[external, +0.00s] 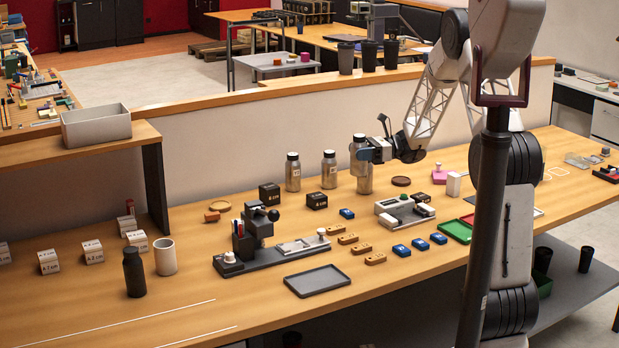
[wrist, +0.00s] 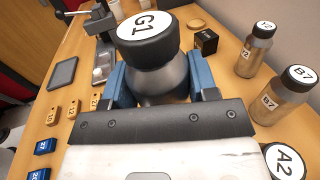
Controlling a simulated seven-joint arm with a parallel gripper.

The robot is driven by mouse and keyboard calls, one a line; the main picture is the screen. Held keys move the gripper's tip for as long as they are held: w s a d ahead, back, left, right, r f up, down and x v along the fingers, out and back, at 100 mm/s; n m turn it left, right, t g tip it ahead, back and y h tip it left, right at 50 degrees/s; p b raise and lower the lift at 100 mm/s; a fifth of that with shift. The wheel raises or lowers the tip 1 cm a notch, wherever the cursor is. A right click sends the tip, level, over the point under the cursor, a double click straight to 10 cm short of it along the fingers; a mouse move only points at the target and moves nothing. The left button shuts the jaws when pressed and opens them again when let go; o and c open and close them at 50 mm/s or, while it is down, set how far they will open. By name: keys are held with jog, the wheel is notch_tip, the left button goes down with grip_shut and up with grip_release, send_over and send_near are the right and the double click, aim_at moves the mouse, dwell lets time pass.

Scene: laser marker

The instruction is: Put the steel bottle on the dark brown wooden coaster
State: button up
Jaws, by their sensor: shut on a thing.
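My gripper (external: 372,152) is shut on a steel bottle with a black cap marked G1 (wrist: 150,42), its fingers on either side below the cap. In the external view the held bottle (external: 357,160) overlaps another bottle (external: 365,182), so its base is hard to make out. The dark brown round coaster (external: 401,181) lies on the table just right of the bottles, with its top bare. It is out of the wrist view. Other steel bottles stand nearby, marked Y2 (wrist: 255,52), B7 (wrist: 283,95) and A2 (wrist: 284,162).
A light wooden coaster (external: 219,205) lies farther left. Black boxes (external: 316,201) stand in front of the bottles. A grey-white device (external: 404,211) sits in front of the dark coaster, with a pink item (external: 440,174) to its right. A low wall runs behind.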

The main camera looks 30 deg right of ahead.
jog(key=s+d+f+m+t, duration=0.1)
jog(key=s+d+f, duration=0.1)
jog(key=d, duration=0.7)
jog(key=s+d+f+t, duration=0.1)
jog(key=s+d+f, duration=0.1)
jog(key=d, duration=0.8)
jog(key=shift+s+f+m+t+h, duration=0.3)
jog(key=shift+s+f+m+h, duration=0.1)
jog(key=shift+s, duration=0.5)
send_over(401, 179)
jog(key=shift+s+f, duration=0.1)
jog(key=shift+f, duration=0.6)
jog(key=shift+f, duration=0.1)
jog(key=shift+f, duration=1.65)
jog(key=shift+f, duration=0.1)
jog(key=o, duration=1)
